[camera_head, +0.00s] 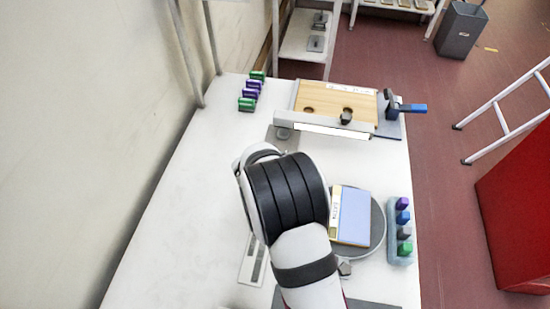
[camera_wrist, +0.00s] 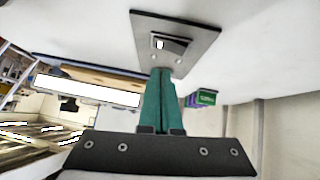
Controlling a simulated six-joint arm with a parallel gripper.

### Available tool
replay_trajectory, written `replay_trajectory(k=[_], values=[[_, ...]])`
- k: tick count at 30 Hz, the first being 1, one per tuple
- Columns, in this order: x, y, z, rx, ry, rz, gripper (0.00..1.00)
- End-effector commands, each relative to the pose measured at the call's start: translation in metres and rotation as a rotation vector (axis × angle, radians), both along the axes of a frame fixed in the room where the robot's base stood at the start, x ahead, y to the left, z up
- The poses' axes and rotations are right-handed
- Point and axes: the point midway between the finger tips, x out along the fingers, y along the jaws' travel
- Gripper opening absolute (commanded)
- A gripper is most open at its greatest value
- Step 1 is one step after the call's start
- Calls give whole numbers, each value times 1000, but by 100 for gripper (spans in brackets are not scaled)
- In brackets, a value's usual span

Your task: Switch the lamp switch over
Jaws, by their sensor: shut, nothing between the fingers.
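The lamp switch is a small dark rocker (camera_wrist: 172,43) with a pale patch on one end, set in a grey plate (camera_wrist: 200,33) with screws. In the head view part of the plate (camera_head: 271,134) shows beyond my arm; the rocker is hidden there. My gripper (camera_wrist: 162,72) is shut and empty, its green fingers pointing at the plate. The fingertips overlap the plate's near edge in the wrist view, just short of the rocker; I cannot tell whether they touch. The white lamp bar (camera_wrist: 88,89) looks lit and also shows in the head view (camera_head: 330,131).
A wooden board (camera_head: 310,98) with holes and a blue-handled clamp (camera_head: 410,108) stand beyond the lamp bar. Several coloured blocks (camera_head: 250,91) stand at the back left. A blue-and-yellow book-like item (camera_head: 352,217) and a block rack (camera_head: 393,257) are at right. The left tabletop is clear.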

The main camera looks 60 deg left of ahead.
Motion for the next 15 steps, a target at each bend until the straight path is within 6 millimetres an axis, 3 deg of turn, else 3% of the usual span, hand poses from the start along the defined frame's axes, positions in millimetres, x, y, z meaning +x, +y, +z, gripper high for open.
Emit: replay_trajectory(k=[1,9,15], values=[[1,0,13,5,0,-2,0],[-27,-36,59,2,-2,2,0],[-40,-53,79,1,-1,0,0]])
